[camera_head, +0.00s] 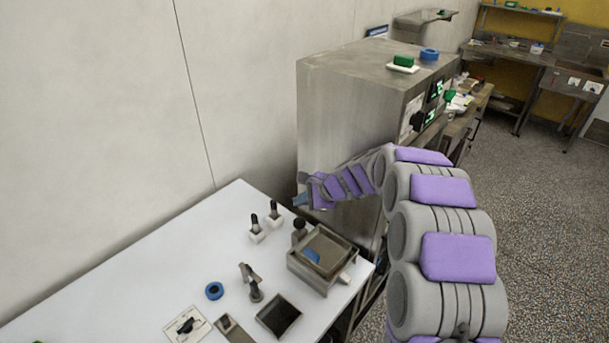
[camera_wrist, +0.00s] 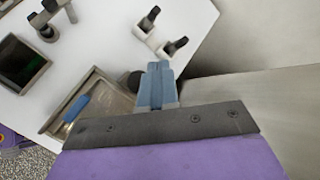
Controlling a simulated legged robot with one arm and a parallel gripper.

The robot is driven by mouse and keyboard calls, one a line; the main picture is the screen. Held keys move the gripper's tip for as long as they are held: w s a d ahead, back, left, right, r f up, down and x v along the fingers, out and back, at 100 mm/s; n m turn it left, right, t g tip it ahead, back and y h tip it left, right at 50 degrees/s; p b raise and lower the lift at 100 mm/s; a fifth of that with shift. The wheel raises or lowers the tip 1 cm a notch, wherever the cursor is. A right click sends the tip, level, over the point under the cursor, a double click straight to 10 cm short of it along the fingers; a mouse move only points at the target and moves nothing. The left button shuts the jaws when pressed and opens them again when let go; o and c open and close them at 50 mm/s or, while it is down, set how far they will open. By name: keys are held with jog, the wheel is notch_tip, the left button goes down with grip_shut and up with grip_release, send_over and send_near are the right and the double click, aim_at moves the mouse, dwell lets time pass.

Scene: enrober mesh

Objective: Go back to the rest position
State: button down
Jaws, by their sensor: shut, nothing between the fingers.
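My gripper (camera_head: 301,200) is at the end of my grey and purple arm, raised above the back right part of the white table (camera_head: 110,280), in front of the steel cabinet. In the wrist view its blue-grey fingers (camera_wrist: 158,75) are together with nothing between them. Below it stands a square steel tray unit (camera_head: 318,275) with a blue item (camera_head: 312,256) in it. The tray unit also shows at the left in the wrist view (camera_wrist: 62,125). The fingers appear apart from the tray and the table.
A blue ring (camera_head: 214,291), a dark square bin (camera_head: 278,316) and a knob plate (camera_head: 187,326) are on the table. The steel cabinet (camera_head: 345,95) rises close behind my arm. Speckled floor (camera_head: 535,210) is open at right.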

jog(key=s+d+r+n+g+h, duration=0.15)
jog(key=s+r+n, duration=0.3)
jog(key=s, duration=0.65)
jog(key=s+d+n+g+h, duration=0.1)
jog(key=s+d, duration=0.4)
jog(key=s, duration=0.7)
jog(key=s+d+r+n+g+h+b, duration=0.1)
jog(key=s+d+n, duration=0.4)
jog(key=s, duration=0.8)
jog(key=s+d+n+g+h+b, duration=0.1)
jog(key=s+d+n+g+h, duration=0.1)
jog(key=s+d, duration=0.5)
jog(key=s+n+h, duration=0.1)
jog(key=s+h, duration=0.1)
jog(key=s, duration=0.4)
jog(key=shift+s+r+n+h, duration=0.2)
jog(key=shift+r+n+h, duration=0.15)
jog(key=shift+r, duration=0.05)
jog(key=shift+a, duration=0.15)
